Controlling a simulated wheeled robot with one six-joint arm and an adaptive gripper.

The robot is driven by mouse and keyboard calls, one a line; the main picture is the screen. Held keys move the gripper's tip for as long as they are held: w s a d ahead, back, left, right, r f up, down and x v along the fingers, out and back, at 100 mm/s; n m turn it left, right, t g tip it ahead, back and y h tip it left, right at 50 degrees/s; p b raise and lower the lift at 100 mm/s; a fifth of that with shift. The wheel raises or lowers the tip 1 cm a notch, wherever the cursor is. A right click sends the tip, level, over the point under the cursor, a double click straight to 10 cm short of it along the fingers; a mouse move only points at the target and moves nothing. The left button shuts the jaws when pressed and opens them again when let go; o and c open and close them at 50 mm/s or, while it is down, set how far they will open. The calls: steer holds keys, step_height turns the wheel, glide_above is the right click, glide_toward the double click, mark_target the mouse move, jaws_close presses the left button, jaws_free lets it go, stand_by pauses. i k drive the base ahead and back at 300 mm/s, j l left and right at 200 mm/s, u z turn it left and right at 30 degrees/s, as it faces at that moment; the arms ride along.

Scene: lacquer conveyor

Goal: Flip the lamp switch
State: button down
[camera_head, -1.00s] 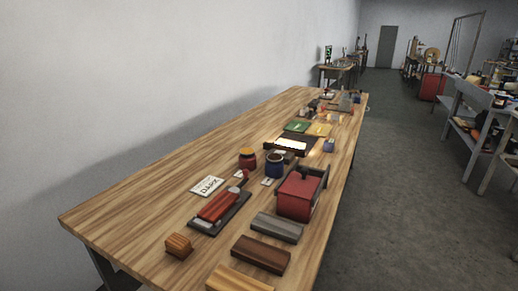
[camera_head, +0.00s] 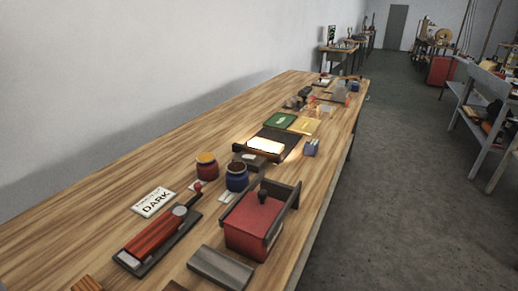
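A lit lamp-like panel (camera_head: 265,146) glows warm white on a dark mat in the middle of the long wooden table (camera_head: 100,200). A red bar on a dark base (camera_head: 150,238), with a grey round joint and a small red knob at its far end, lies at the near left; I cannot tell if it is the lamp switch. A small dark block (camera_head: 250,159) sits in front of the glowing panel; its details are too small to tell. My gripper is not in view.
A white card reading "DARK" (camera_head: 154,202) lies beside the red bar. Two lidded jars, one red (camera_head: 207,168) and one blue (camera_head: 237,178), stand near a red box (camera_head: 253,225) in a dark frame. Open floor (camera_head: 400,210) lies to the right.

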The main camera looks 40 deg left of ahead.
mark_target(245, 157)
steer(key=i+l+u, duration=0.15)
steer(key=i+u, duration=0.2)
steer(key=i+l+u, duration=0.45)
steer(key=u, duration=0.3)
steer(key=i+l+u, duration=0.25)
steer(key=u, duration=0.15)
steer(key=i+l+u, duration=0.15)
steer(key=l+u, duration=0.3)
steer(key=i+l+u, duration=0.1)
steer(key=u, duration=0.3)
steer(key=i+l+u, duration=0.15)
steer(key=l+u, duration=1.3)
